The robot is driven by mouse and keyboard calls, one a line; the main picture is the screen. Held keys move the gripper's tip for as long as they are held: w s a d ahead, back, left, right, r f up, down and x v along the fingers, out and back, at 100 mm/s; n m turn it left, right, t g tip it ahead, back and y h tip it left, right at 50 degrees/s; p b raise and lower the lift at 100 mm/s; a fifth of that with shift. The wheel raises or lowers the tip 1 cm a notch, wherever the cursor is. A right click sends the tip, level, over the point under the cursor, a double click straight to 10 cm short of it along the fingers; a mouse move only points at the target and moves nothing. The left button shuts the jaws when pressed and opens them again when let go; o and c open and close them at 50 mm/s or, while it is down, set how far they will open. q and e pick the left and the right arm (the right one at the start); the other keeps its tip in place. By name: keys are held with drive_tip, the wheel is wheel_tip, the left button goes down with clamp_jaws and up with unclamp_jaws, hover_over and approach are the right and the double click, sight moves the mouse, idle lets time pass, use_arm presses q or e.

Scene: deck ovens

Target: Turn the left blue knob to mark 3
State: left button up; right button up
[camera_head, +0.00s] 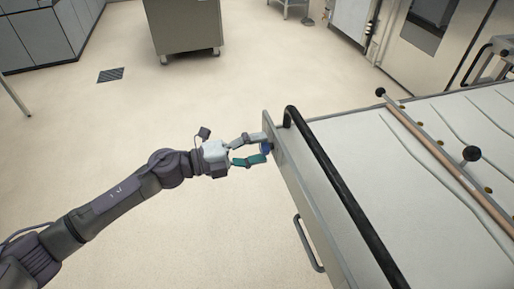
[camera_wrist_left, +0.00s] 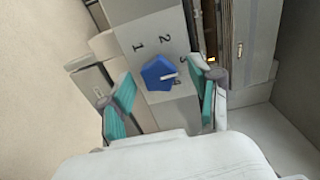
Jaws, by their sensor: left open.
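The blue knob (camera_wrist_left: 156,72) is a faceted block on a grey panel (camera_wrist_left: 150,28) with printed marks, and it fills the space between my fingers in the left wrist view. A white pointer line on it points to the right. Marks 1 and 2 show above the knob; a mark near the right finger, likely 3, is small. My left gripper (camera_wrist_left: 163,88) is open, with one teal-padded finger on each side of the knob. In the head view the left gripper (camera_head: 262,148) reaches the knob (camera_head: 265,148) at the oven's front corner. Contact cannot be told. My right gripper is not in view.
A black handrail (camera_head: 335,180) runs along the oven's front edge, right of the gripper. A lower handle (camera_head: 307,243) sticks out from the front. A steel cabinet (camera_head: 185,25) stands farther back. The floor (camera_head: 190,105) around my left arm is clear.

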use_arm(q)
drive_tip(key=v, duration=1.2)
